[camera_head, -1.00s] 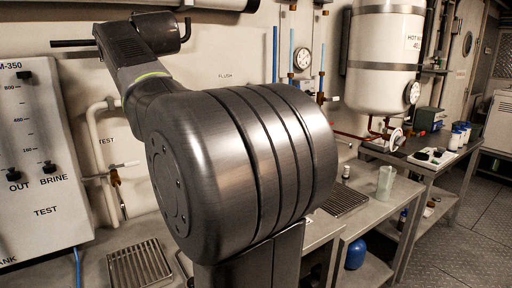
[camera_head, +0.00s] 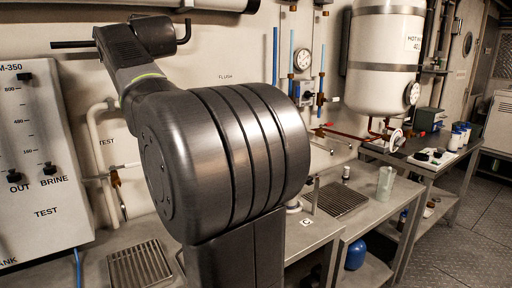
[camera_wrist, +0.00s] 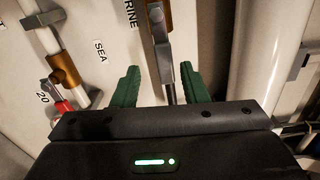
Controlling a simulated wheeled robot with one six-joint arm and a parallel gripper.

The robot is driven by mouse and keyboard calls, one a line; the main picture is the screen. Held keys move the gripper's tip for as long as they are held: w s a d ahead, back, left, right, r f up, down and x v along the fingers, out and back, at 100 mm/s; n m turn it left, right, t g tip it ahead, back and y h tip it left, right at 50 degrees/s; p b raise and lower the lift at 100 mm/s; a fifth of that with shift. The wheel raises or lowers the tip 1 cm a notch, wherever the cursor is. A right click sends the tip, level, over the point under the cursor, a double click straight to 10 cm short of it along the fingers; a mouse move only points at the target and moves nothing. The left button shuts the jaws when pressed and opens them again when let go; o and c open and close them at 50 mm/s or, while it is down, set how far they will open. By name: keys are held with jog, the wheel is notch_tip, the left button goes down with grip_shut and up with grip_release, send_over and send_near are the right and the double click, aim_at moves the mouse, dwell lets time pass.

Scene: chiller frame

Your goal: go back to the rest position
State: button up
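My gripper (camera_wrist: 158,70) shows in the wrist view as two green fingers, spread apart with a clear gap. It is open, and I see nothing gripped. A grey metal lever (camera_wrist: 165,60) on a brass fitting (camera_wrist: 157,14) lies in line with the gap, beyond the fingers; I cannot tell how far beyond. In the head view my large dark arm joint fills the middle, and I cannot make out the fingers there.
A white panel (camera_head: 42,150) marked BRINE and TEST stands at left. Drain grates (camera_head: 139,264) are set in the benches. A white tank (camera_head: 386,60) hangs at back right. A green bottle (camera_head: 385,180) stands on the bench. The floor (camera_head: 455,235) at right is clear.

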jog(key=x, duration=0.4)
jog(key=shift+w+a+r+p, duration=0.1)
jog(key=shift+w+a+p, duration=0.1)
jog(key=shift+p, duration=0.2)
jog(key=shift+r+n+p, duration=0.3)
jog(key=shift+n+p, duration=0.1)
jog(key=shift+s+d+r+n+p, duration=0.2)
jog(key=shift+r+n+p, duration=0.25)
jog(key=shift+n, duration=0.25)
jog(key=shift+a+n+p, duration=0.1)
jog(key=shift+n+p, duration=0.2)
jog(key=shift+n, duration=0.2)
jog(key=shift+w+f, duration=0.1)
